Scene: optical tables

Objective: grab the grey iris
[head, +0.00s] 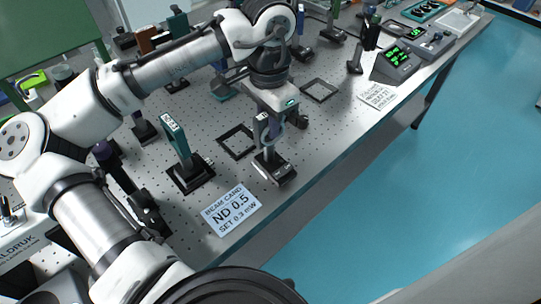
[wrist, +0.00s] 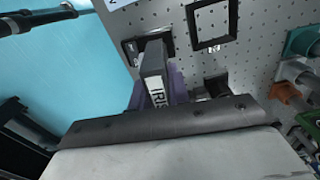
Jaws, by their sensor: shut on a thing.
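The grey iris (head: 266,152) is a slim upright mount on a dark base near the table's front edge in the head view. Its ring shows just under my gripper (head: 270,118). In the wrist view its grey top, with a label reading IRIS (wrist: 155,82), sits between my purple fingers. My gripper is shut on the iris from above. Its dark base appears at or close to the table top; I cannot tell whether it touches. My gripper hides part of the iris's upper end.
An empty square black frame (head: 237,129) is left of the iris. A teal plate mount (head: 179,140) stands farther left. Another empty frame (head: 319,82) and a meter with green digits (head: 395,62) are to the right.

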